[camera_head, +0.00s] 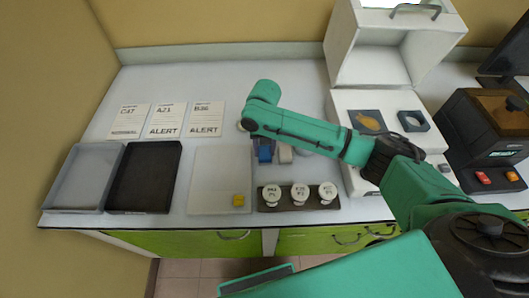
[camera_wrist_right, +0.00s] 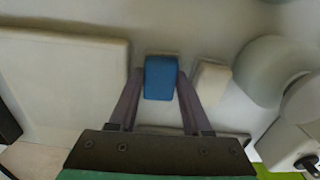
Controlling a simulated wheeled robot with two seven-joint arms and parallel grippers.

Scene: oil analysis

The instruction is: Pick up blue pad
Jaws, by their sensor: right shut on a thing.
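The blue pad (camera_wrist_right: 160,82) is a small blue block, seen upright between the two dark fingers of my right gripper (camera_wrist_right: 160,75) in the wrist view. The fingers touch it on both sides. In the head view the blue pad (camera_head: 265,152) shows just below my green right arm, which partly covers that spot. Whether the pad still rests on the table or is slightly raised, I cannot tell. A white pad (camera_wrist_right: 211,82) stands close to the right of the gripper, apart from it. My left gripper is not in view.
A rack (camera_head: 263,206) with several white-capped jars is in front. A white board (camera_head: 208,183) with a yellow block (camera_head: 239,200) lies to its left. A grey tray (camera_head: 60,208) and a black tray (camera_head: 118,209) are far left. A white machine (camera_head: 352,95) stands right.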

